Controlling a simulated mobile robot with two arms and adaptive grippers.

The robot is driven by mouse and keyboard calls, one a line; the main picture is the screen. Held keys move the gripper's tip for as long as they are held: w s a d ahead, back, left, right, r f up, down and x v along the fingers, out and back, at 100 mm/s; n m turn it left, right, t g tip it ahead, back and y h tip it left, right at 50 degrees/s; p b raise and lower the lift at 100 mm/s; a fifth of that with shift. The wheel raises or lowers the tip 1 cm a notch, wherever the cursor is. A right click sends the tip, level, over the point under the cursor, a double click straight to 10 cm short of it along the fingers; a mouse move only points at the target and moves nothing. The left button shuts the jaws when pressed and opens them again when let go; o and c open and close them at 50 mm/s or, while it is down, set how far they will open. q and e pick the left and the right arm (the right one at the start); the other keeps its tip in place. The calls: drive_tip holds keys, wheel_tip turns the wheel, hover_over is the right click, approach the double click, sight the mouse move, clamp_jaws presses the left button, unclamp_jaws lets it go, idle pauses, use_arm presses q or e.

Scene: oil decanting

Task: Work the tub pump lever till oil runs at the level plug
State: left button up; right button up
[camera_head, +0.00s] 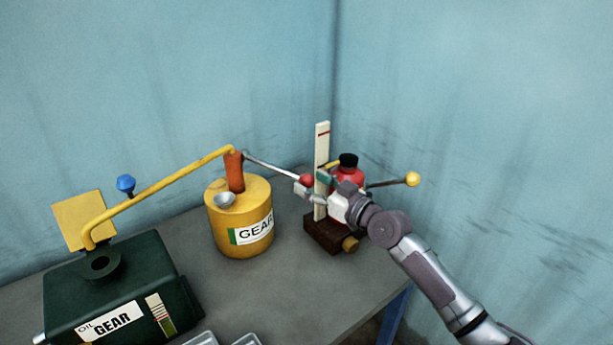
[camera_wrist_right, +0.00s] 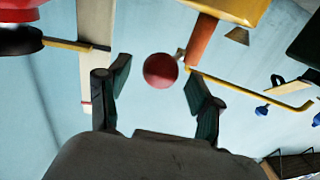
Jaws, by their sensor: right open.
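The yellow tub (camera_head: 230,238) labelled GEAR stands on the table, with an orange pump column (camera_head: 235,172) on top. A thin grey lever (camera_head: 270,165) runs from the column down to a red ball knob (camera_head: 307,180). My right gripper (camera_head: 312,187) is open at the knob. In the right wrist view, the knob (camera_wrist_right: 160,70) shows between the open fingers (camera_wrist_right: 160,92); contact is not visible. A yellow pipe (camera_head: 160,188) runs from the column to the dark green gearbox (camera_head: 75,290). I see no oil running. My left gripper is out of view.
A white post (camera_head: 321,150) on a dark base (camera_head: 330,235) and a red container (camera_head: 350,175) with a black cap stand close by my right gripper. A yellow ball (camera_head: 412,179) on a rod is right of them. Bare table (camera_head: 285,280) lies in front.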

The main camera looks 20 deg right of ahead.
sight(280, 169)
drive_tip(key=shift+x, duration=1.1)
clamp_jaws()
